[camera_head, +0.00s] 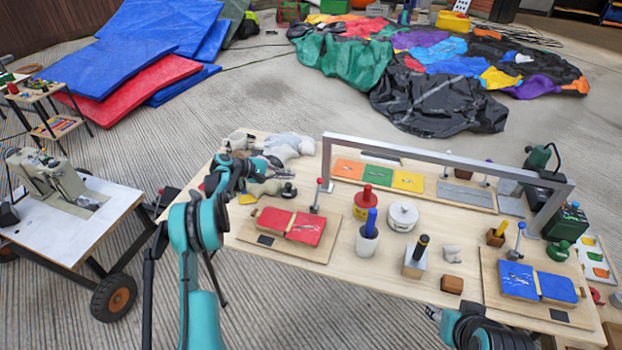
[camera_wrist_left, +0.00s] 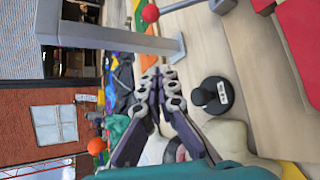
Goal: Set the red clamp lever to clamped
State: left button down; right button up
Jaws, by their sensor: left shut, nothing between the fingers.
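The red clamp lever (camera_head: 319,184) stands upright at the back right corner of a wooden board, its red ball on top of a grey stalk. Two red pads (camera_head: 290,225) lie on this board. In the left wrist view the lever's red ball (camera_wrist_left: 150,13) shows at the top edge, with its stalk running right. My left gripper (camera_head: 272,164) is shut and empty, above the table to the left of the lever and apart from it. Its closed fingers also show in the left wrist view (camera_wrist_left: 165,88). My right gripper (camera_head: 434,313) is at the bottom, partly hidden; its fingers are unclear.
A black knobbed object (camera_head: 288,191) stands between my left gripper and the lever. A grey metal frame (camera_head: 450,158) spans the table behind. A blue-padded board (camera_head: 492,300) lies at right.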

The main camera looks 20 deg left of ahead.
pick_arm(q)
jog(key=b+x, duration=0.3)
jog(key=x, duration=0.7)
jog(key=shift+a+f, duration=0.1)
jog(key=shift+f, duration=0.1)
jog(key=shift+s+d+r+b, duration=0.15)
jog(key=shift+d+r+b, duration=0.1)
jog(key=shift+b, duration=0.1)
jog(key=shift+s+d+r+b, duration=0.25)
jog(key=shift+s+d+r, duration=0.1)
jog(key=shift+s+r, duration=0.2)
jog(key=shift+s+d+r+b, duration=0.2)
jog(key=shift+s+d+r, duration=0.2)
jog(key=shift+s, duration=0.3)
jog(key=shift+s+a+r, duration=0.1)
jog(key=shift+s+r, duration=0.3)
jog(key=shift+r, duration=0.05)
jog(key=shift+s+a+r+p, duration=0.1)
jog(key=shift+s+r+p, duration=0.25)
jog(key=shift+s, duration=0.55)
jog(key=shift+s+d+r+p, duration=0.15)
jog(key=shift+s+r, duration=0.25)
jog(key=shift+s, duration=0.55)
jog(key=shift+s+a+r+p, duration=0.15)
jog(key=shift+s+r+p, duration=0.2)
jog(key=shift+s, duration=0.55)
